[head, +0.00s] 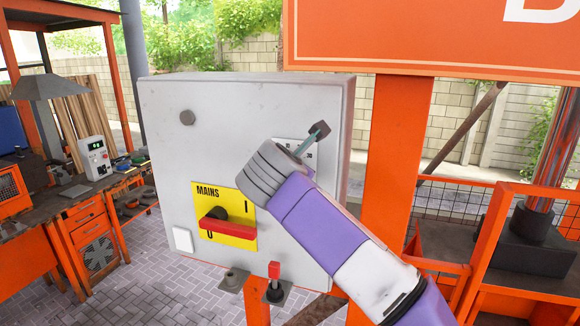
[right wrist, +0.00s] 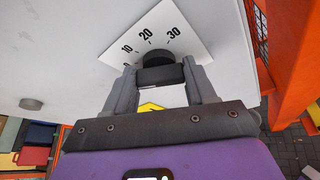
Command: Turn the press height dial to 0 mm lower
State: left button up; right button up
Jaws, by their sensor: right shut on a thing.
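The height dial is a black round knob (right wrist: 160,74) in front of a white scale plate (right wrist: 160,30) marked 10, 20 and 30, with part of another mark at the lower left. My right gripper (right wrist: 160,84) is shut on the knob, one finger on each side. Which mark the knob points to cannot be seen. In the head view, my right arm covers the knob and most of the scale plate (head: 297,146) on the grey cabinet. My left gripper is not in view.
The grey cabinet (head: 170,140) also carries a yellow MAINS plate (head: 242,203) with a red handle (head: 230,228), left of my right arm. An orange post (head: 395,150) stands to the right. A workbench (head: 85,205) is at the left, with paved floor between.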

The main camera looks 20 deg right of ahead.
jog(key=o, duration=1)
jog(key=shift+o, duration=0.2)
jog(key=shift+s, duration=0.1)
jog(key=v, duration=0.7)
jog(key=shift+s, duration=0.2)
jog(key=shift+a, duration=0.15)
